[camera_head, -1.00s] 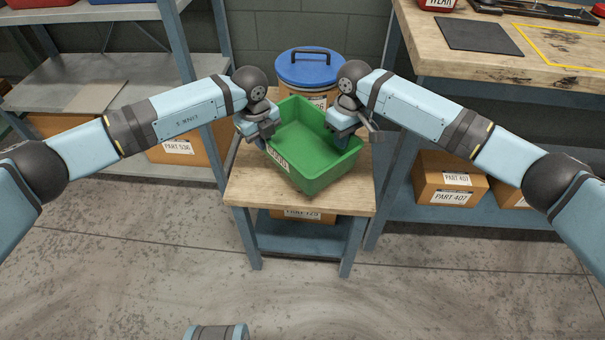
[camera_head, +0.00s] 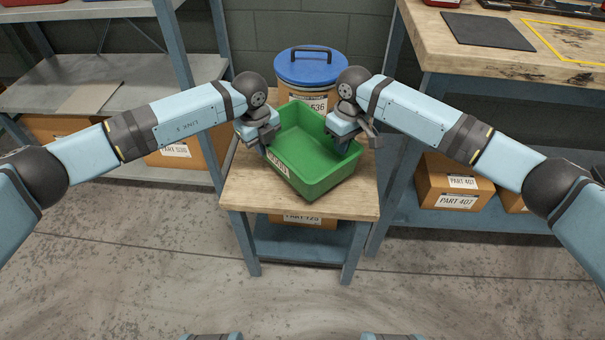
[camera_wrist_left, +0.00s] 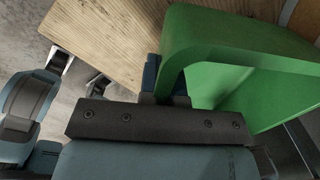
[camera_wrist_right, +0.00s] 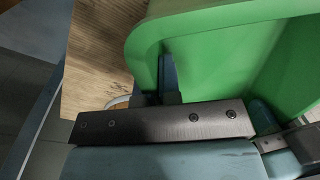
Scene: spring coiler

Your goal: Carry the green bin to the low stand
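The green bin (camera_head: 318,184) is open-topped, with a white label on its near left side. It is over the wooden top of a low stand (camera_head: 245,196) and looks level. I cannot tell whether its base touches the wood. My left gripper (camera_head: 264,146) is shut on the bin's left wall, with the rim between its fingers; the wall also shows in the left wrist view (camera_wrist_left: 205,45). My right gripper (camera_head: 350,142) is shut on the right wall, which fills much of the right wrist view (camera_wrist_right: 215,35). The bin looks empty.
A blue-lidded drum (camera_head: 311,68) stands just behind the bin. A workbench (camera_head: 470,60) is at the right, with boxes (camera_head: 453,182) on its lower shelf. A grey shelf rack (camera_head: 195,85) is at the left. The floor in front is clear.

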